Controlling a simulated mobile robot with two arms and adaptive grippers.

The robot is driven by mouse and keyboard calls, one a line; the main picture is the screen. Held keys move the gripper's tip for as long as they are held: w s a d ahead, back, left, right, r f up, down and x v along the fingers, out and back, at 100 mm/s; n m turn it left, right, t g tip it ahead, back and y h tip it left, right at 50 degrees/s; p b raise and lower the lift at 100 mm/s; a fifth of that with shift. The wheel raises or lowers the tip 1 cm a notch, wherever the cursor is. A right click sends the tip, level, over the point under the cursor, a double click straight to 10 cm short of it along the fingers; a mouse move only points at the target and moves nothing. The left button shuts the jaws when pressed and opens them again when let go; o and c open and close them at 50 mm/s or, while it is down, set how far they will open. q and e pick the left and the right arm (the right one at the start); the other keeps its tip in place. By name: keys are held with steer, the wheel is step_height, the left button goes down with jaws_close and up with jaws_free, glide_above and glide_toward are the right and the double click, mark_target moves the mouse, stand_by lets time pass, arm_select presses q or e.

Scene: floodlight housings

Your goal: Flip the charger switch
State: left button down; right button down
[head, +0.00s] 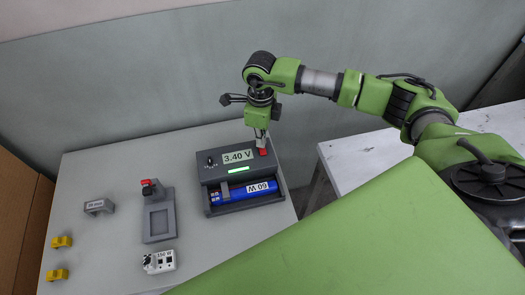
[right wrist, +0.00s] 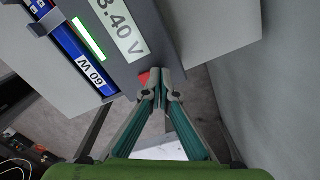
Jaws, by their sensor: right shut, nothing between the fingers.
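The charger (head: 211,169) is a dark grey box on the table, with a "3.40 V" label, a lit green bar and a black knob. The red switch (head: 262,152) is at the charger's right end; in the right wrist view a bit of red (right wrist: 144,78) shows beside the fingertips. My right gripper (head: 261,139) is shut and empty, pointing down at the switch. Its fingertips (right wrist: 162,76) partly hide the switch; whether they touch it I cannot tell. My left gripper is not in view.
Left on the table (head: 110,150) are a grey fixture (head: 159,222) with a red part, a white "150 W" block (head: 159,262), a grey labelled bracket (head: 98,206) and two yellow pieces (head: 62,242). A white table (head: 350,155) stands right, across a gap.

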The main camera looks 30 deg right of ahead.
steer(key=shift+f, duration=0.2)
steer(key=shift+r, duration=0.15)
step_height(320, 180, up, 7)
steer(key=p, duration=0.3)
steer(key=shift+p, duration=0.35)
